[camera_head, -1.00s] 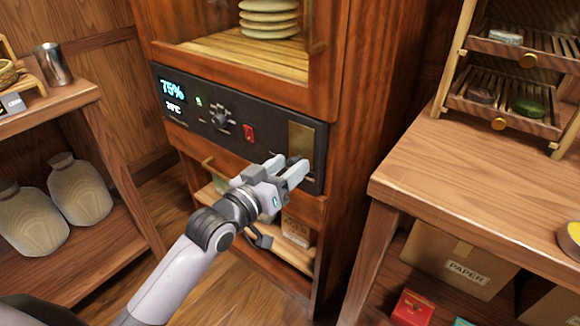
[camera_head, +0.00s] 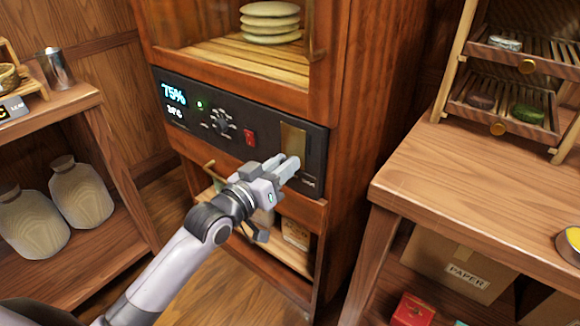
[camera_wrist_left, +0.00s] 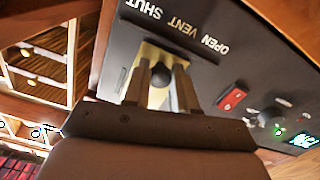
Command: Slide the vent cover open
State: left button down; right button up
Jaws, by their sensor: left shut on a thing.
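The vent cover (camera_head: 293,137) is a brass-coloured plate on the right part of the cabinet's black control panel. My left gripper (camera_head: 288,166) is at its lower part in the head view. In the wrist view its two fingers (camera_wrist_left: 160,80) are shut on the round dark knob (camera_wrist_left: 158,97) of the pale cover plate (camera_wrist_left: 178,61). The words OPEN, VENT and SHUT are printed on the panel beside it, with SHUT at the left of that view. Dark panel shows right of the cover in the head view. My right gripper is out of view.
A red switch (camera_head: 249,137), a dial (camera_head: 221,121) and a lit display (camera_head: 173,93) lie left of the cover. A drawer handle (camera_head: 213,169) is below the panel. A wooden table (camera_head: 480,180) stands to the right.

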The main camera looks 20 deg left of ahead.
aim_at(282, 151)
pick_arm(q)
jog(key=shift+w+a, duration=0.3)
jog(key=shift+a, duration=0.45)
jog(key=shift+w+a, duration=0.25)
jog(key=shift+a, duration=0.5)
jog(key=c, duration=0.9)
grip_release()
jog(key=p+v, duration=0.1)
jog(key=v, duration=0.6)
jog(key=shift+s, duration=0.1)
